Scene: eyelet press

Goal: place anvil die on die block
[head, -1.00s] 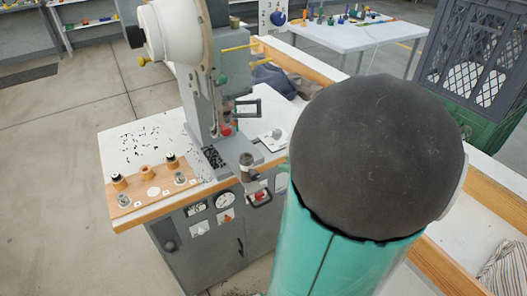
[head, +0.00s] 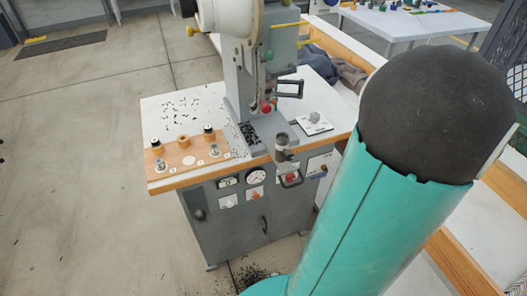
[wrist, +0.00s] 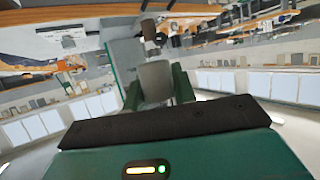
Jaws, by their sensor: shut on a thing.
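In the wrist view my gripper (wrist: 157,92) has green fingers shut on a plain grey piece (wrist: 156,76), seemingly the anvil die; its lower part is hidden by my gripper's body. Beyond it in the wrist view is a dark cylinder (wrist: 150,33), apart from the held piece as far as I can tell. In the head view the press (head: 240,80) stands on a grey cabinet. A dark-topped grey cylinder (head: 284,150) stands at the press's front edge; I cannot tell for sure if it is the die block. My gripper is not visible in the head view.
A wooden board (head: 185,155) with several small pegs and dies is at the table's left. A white plate (head: 314,124) with a grey knob lies right of the press. Black scraps (head: 180,115) litter the tabletop. A red-knobbed handle (head: 291,179) juts from the cabinet front.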

